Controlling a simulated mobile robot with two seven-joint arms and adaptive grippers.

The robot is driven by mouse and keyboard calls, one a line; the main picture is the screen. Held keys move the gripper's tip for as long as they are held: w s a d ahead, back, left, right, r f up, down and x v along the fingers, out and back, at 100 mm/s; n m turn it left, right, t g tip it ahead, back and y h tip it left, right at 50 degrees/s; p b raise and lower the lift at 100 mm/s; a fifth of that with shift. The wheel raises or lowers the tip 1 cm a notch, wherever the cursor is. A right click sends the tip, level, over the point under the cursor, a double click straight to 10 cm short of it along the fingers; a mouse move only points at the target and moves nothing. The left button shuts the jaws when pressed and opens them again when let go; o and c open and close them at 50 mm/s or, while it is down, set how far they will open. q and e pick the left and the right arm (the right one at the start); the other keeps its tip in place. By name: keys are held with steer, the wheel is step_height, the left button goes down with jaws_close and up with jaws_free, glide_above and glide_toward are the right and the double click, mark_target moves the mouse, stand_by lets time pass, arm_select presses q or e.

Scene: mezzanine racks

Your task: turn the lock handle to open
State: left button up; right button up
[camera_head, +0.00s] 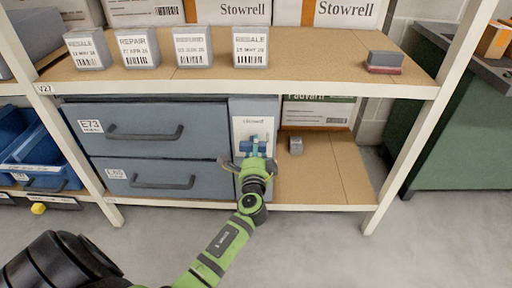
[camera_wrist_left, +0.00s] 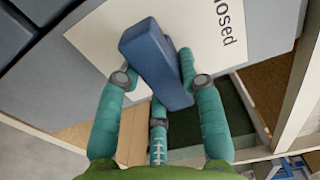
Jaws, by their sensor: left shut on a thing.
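The lock handle (camera_wrist_left: 155,62) is a blue bar on a pale plate marked "closed" on the narrow grey panel (camera_head: 242,108) right of the drawers. In the left wrist view the bar stands tilted, running from upper left to lower right. In the head view the gripper partly hides the handle (camera_head: 254,137). My right gripper does not show.
Two grey drawers (camera_head: 160,122) with dark pulls are left of the panel. Several labelled blocks (camera_head: 138,47) stand on the shelf above. A small grey block (camera_head: 296,145) sits on the lower shelf at the right. A rack post (camera_head: 420,110) stands further right. Blue bins (camera_head: 42,150) are at the left.

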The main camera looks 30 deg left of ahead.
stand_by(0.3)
arm_select(q)
steer(key=shift+a, duration=0.1)
steer(key=o, duration=1.2)
steer(key=shift+c, duration=0.2)
steer(key=v, duration=1.2)
steer(key=shift+s, duration=0.1)
